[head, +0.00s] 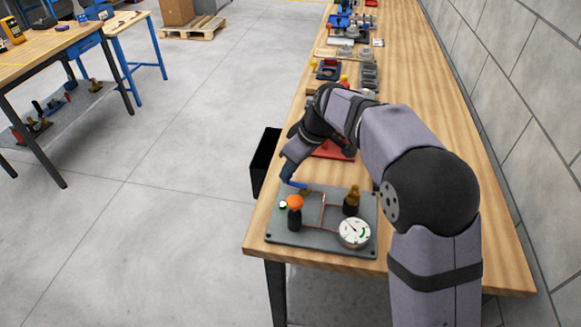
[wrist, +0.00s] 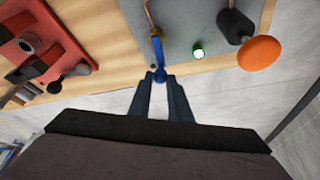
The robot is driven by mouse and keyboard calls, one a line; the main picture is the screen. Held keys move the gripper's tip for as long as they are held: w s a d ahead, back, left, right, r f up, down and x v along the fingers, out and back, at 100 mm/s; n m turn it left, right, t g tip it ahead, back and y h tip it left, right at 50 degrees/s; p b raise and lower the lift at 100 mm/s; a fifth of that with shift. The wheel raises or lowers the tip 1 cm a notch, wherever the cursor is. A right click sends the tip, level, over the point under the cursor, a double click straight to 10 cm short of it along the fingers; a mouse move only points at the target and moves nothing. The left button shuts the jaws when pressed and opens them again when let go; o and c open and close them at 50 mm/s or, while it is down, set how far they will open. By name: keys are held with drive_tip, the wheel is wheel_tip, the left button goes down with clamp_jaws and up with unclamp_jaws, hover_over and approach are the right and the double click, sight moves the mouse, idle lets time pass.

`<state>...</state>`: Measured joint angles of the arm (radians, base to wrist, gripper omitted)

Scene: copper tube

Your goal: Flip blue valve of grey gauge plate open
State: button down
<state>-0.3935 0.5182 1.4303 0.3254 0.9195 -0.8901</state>
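The grey gauge plate (head: 322,243) lies flat near the bench's front end. Its blue valve (head: 298,184) is at the plate's far left edge; the blue lever (wrist: 158,58) points toward my gripper in the wrist view. My gripper (head: 289,180) reaches down to the blue valve. In the wrist view, my gripper's two fingertips (wrist: 161,76) sit on either side of the lever's end, with a narrow gap between them. I cannot tell whether they press on it. The valve's base is partly hidden in the head view.
The plate also bears an orange knob (head: 295,202), a dark brass-topped valve (head: 351,199), a white dial gauge (head: 354,232) and a lit green lamp (head: 283,204). A red plate (wrist: 45,45) lies beyond it. A black bin (head: 264,162) stands beside the bench.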

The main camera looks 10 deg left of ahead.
drive_tip(key=shift+s+n+g, duration=0.25)
drive_tip(key=shift+n+g, duration=0.05)
drive_tip(key=shift+n, duration=0.6)
drive_tip(key=c, duration=1.6)
unclamp_jaws()
drive_tip(key=shift+b+v, duration=0.8)
drive_tip(key=shift+v, duration=2.85)
drive_tip(key=shift+d, duration=0.15)
